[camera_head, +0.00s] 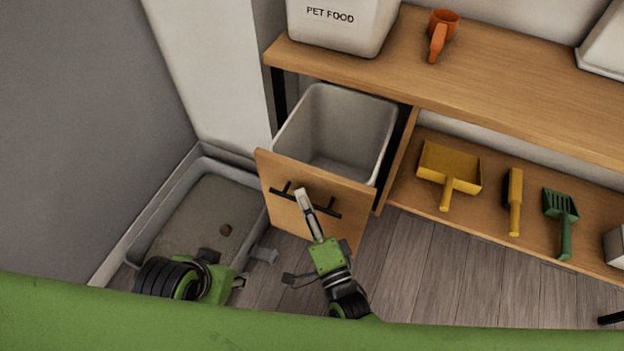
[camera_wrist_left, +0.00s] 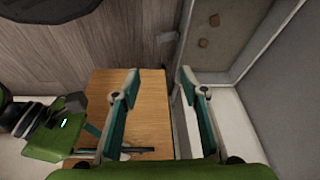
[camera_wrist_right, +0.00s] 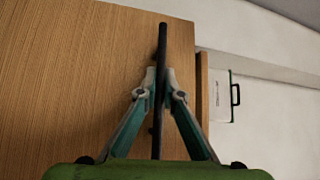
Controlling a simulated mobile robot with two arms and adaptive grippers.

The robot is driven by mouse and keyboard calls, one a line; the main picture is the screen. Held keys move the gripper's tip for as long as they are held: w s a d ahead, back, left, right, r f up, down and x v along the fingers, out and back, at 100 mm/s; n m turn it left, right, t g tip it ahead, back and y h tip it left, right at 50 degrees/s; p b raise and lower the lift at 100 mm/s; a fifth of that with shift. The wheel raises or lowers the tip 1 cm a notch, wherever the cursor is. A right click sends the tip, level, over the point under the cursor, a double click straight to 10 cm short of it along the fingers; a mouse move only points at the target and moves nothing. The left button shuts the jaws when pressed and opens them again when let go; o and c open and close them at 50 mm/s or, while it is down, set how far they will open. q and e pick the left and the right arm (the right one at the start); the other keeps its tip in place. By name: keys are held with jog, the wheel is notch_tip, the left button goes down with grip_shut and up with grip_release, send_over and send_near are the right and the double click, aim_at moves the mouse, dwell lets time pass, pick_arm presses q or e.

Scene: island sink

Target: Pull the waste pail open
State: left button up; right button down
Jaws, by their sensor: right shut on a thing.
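The waste pail (camera_head: 335,130) is a pale grey bin behind a wooden front panel (camera_head: 285,180) with a black bar handle (camera_head: 325,207). It stands out from under the wooden shelf, and its open top shows. It looks empty. My right gripper (camera_head: 303,197) is on the handle; in the right wrist view its fingers (camera_wrist_right: 159,80) close on the black bar (camera_wrist_right: 162,45). My left gripper (camera_head: 264,256) is low, left of the panel and apart from it. In the left wrist view its fingers (camera_wrist_left: 158,78) are spread and empty, with the wooden panel (camera_wrist_left: 150,115) beyond.
A grey litter tray (camera_head: 185,215) lies on the floor by the left wall. A yellow dustpan (camera_head: 448,168), yellow brush (camera_head: 514,200) and green scoop (camera_head: 562,220) lie lower right.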

pick_arm(q)
jog(key=shift+s+a+r+p, duration=0.1)
jog(key=shift+s+r+p, duration=0.35)
jog(key=shift+s+p, duration=0.05)
pick_arm(e)
jog(key=s+a, duration=0.2)
jog(key=s, duration=0.4)
jog(key=shift+f, duration=0.1)
jog(key=c, duration=2.4)
grip_release()
jog(key=shift+c, duration=0.2)
jog(key=shift+s, duration=0.1)
jog(key=v, duration=1.2)
